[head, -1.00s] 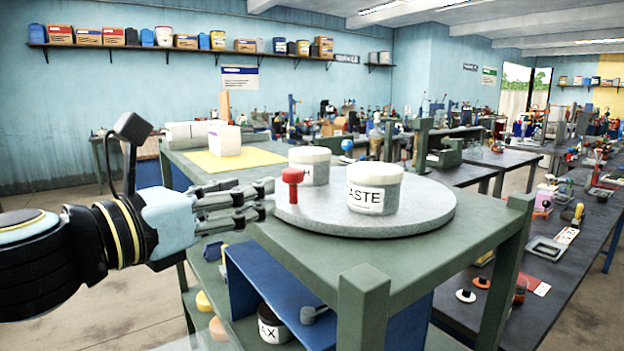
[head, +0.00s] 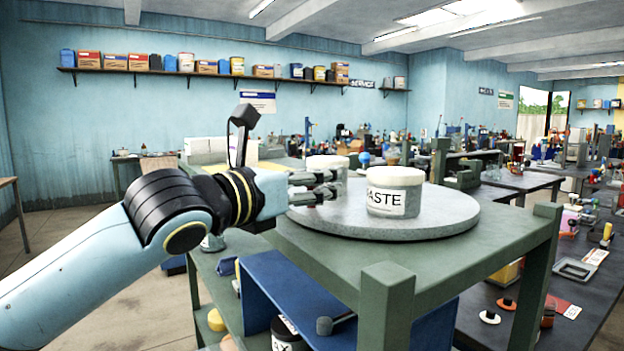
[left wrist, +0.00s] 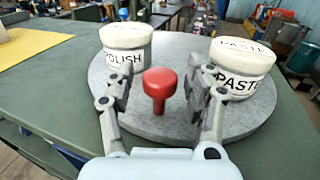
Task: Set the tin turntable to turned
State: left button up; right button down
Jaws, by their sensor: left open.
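The tin turntable (head: 440,222) is a round grey disc on the green bench. It bears a white PASTE tin (head: 395,192) and a white POLISH tin (left wrist: 126,48). A red knob (left wrist: 160,88) stands upright on the disc near its edge, between the two tins in the left wrist view. My left gripper (head: 328,188) is open at the disc's left side, its fingers on either side of the knob with gaps visible. In the head view the gripper hides the knob and part of the POLISH tin. My right gripper is out of view.
The green bench (head: 345,262) has a corner post (head: 387,300) at the front. A blue open box (head: 275,285) and a dark jar sit on its lower shelf. A yellow sheet (left wrist: 25,47) lies on the bench. Cluttered dark tables stand at the right.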

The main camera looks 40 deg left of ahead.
pick_arm(q)
grip_shut()
jog(key=shift+w, duration=0.1)
dwell(0.3)
jog(key=shift+w+d+f, duration=0.15)
jog(key=shift+w+f, duration=0.05)
jog(key=shift+w, duration=0.05)
dwell(0.4)
